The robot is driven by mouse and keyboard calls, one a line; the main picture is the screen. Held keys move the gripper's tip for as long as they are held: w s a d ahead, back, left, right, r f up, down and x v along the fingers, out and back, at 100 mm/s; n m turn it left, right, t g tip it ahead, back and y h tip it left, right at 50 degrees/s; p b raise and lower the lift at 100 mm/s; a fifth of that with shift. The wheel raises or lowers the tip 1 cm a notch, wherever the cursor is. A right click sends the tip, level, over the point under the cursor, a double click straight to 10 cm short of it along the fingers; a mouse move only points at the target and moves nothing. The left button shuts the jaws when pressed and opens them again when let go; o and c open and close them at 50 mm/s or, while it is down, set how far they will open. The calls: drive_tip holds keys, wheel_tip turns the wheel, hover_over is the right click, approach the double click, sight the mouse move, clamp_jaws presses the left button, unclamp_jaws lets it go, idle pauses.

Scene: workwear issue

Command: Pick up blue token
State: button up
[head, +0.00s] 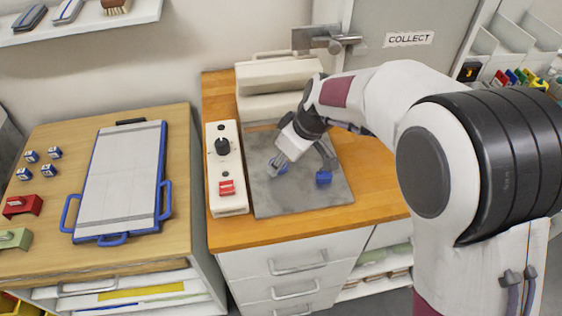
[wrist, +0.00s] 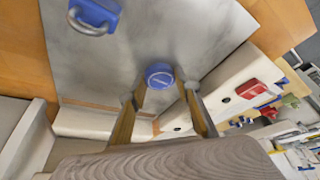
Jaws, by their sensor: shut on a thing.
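The blue token (wrist: 160,75) is a small round blue piece with pale markings on its face. In the wrist view it sits between the fingertips of my gripper (wrist: 160,92), which is shut on it. In the head view my gripper (head: 278,164) is low over the grey mat, and a little of the blue token (head: 282,169) shows at the fingers, partly hidden by them. I cannot tell whether the token touches the mat.
A blue padlock-like piece (head: 323,177) with a metal loop lies to the right on the grey mat (head: 300,203). A white control box (head: 228,190) with a black knob and red switch stands left of the mat. A white machine (head: 270,74) stands behind.

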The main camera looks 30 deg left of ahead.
wheel_tip(320, 180, up, 10)
idle(0.6)
